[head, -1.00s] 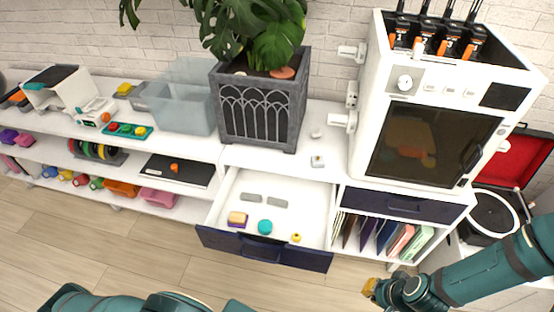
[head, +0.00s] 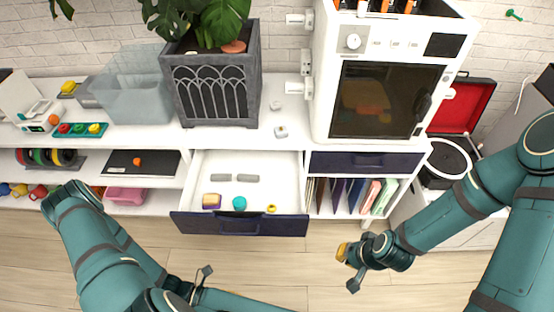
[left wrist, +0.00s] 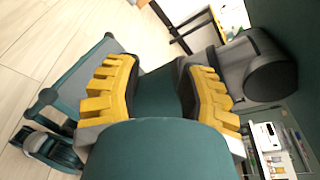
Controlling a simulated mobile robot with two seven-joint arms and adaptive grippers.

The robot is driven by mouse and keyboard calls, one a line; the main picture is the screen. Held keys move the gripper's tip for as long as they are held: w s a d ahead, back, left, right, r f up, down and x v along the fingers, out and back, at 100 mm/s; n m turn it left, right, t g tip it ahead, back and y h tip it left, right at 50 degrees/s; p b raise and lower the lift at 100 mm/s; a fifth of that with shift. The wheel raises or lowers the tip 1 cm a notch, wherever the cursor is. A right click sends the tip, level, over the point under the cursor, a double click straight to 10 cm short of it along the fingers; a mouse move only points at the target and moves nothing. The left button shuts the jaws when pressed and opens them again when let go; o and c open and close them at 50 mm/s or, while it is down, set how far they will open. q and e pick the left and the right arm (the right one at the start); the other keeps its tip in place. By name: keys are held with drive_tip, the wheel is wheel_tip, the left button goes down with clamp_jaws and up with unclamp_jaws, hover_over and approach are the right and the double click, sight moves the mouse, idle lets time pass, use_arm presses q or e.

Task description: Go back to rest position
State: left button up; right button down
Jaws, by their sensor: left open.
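My left gripper (left wrist: 160,92) shows in the left wrist view with its two yellow ribbed fingers spread apart. Only teal parts of my own body show between and behind them, and nothing is held. In the head view my left arm reaches in from the lower left, low in front of the shelf. My right gripper (head: 346,262) is in front of the cabinet, below the folder compartment and apart from it. One yellow finger pad shows; its jaw opening is unclear, and I see nothing held in it.
An open drawer (head: 240,222) juts out, holding a yellow-purple block (head: 211,201), a teal round piece (head: 239,203) and other small pieces. A white oven-like machine (head: 330,75), a planter (head: 214,85) and a clear bin (head: 135,90) stand above. Wooden floor lies in front.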

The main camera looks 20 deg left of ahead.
use_arm(q)
drive_tip(key=w+d+r+m+y, duration=0.2)
drive_tip(key=w+m+y, duration=0.2)
drive_tip(key=w+m, duration=0.2)
drive_tip(key=w+d+r+m+y, duration=0.2)
drive_tip(key=w+r+m+y, duration=0.1)
drive_tip(key=m, duration=0.8)
drive_tip(key=w+d+r+m+y+b, duration=0.1)
drive_tip(key=w+d+r+m+y, duration=0.1)
drive_tip(key=w+m+y, duration=0.3)
drive_tip(key=w+r+m, duration=0.1)
drive_tip(key=w+m, duration=0.2)
drive_tip(key=m, duration=0.1)
drive_tip(key=shift+w+r+t, duration=0.2)
drive_tip(key=shift+w+t, duration=0.1)
drive_tip(key=shift+t, duration=0.1)
